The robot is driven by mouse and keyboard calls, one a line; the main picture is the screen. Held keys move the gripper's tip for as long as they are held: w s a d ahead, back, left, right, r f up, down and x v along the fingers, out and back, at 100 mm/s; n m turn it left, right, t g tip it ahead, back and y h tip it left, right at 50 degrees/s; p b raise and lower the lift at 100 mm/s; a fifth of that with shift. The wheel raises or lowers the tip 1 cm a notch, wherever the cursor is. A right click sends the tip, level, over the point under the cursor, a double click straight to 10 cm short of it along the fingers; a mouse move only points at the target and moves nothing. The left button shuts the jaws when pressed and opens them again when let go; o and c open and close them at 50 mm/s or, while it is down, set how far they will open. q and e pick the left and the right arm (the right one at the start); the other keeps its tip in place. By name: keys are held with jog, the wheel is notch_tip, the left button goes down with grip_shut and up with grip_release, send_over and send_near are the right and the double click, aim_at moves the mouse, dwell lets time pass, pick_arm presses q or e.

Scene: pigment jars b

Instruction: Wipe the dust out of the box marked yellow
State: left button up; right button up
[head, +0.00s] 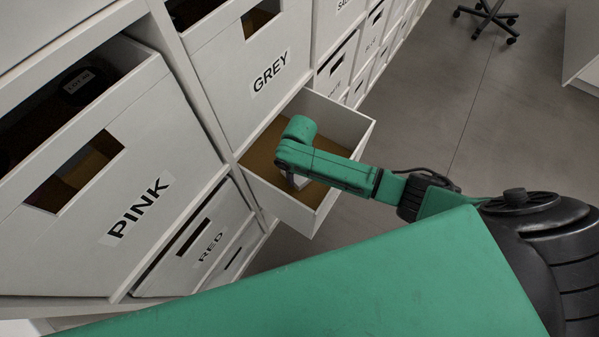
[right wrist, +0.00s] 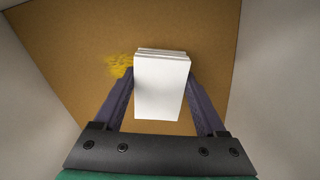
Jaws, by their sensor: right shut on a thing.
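A box (head: 345,118) is pulled out of the shelf like a drawer, with white walls and a brown floor. Its front label is not visible. In the right wrist view a patch of yellow dust (right wrist: 119,66) lies on the brown floor (right wrist: 205,35), left of the held block. My right gripper (head: 296,182) is inside the box, shut on a white block (right wrist: 162,92) with a layered top edge. The block is over the floor; whether it touches the floor cannot be told. The left gripper is not in view.
Closed boxes marked pink (head: 150,225), grey (head: 240,95) and red (head: 195,240) surround the open one in the white shelf. The open box's walls stand close around my right gripper. The grey floor (head: 420,110) beyond is clear up to a wheeled chair base (head: 487,14).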

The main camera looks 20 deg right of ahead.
jog(key=shift+f+b, duration=0.45)
jog(key=shift+f, duration=0.4)
